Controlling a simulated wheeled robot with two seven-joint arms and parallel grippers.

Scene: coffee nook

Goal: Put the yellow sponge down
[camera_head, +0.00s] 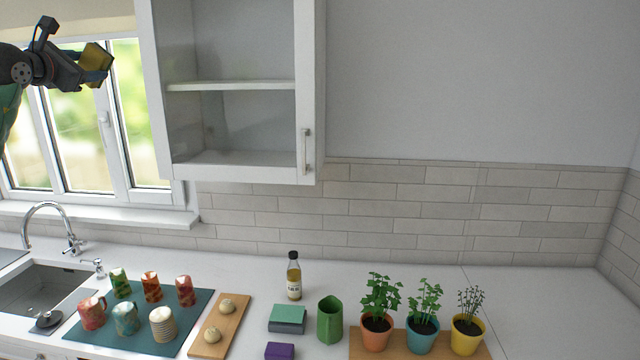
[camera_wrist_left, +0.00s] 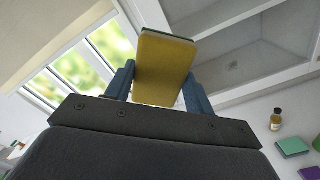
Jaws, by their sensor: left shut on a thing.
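The yellow sponge (camera_head: 96,62) is in the jaws of my left gripper (camera_head: 84,68), high up in front of the window at the upper left of the head view. In the left wrist view the yellow sponge (camera_wrist_left: 163,70) stands between the two blue fingers of my left gripper (camera_wrist_left: 160,88), which are shut on it. It has a thin dark layer along its top edge. It is well above the counter and touches nothing else that I can see. My right gripper is not in view.
An open wall cabinet (camera_head: 230,85) hangs right of the gripper. Below are a sink (camera_head: 40,290), a teal mat (camera_head: 145,340) with several cups, a board (camera_head: 232,318) with two buns, stacked sponges (camera_head: 287,318), a purple block (camera_head: 280,351), a green holder (camera_head: 330,322), a bottle (camera_head: 293,278) and potted herbs (camera_head: 376,330).

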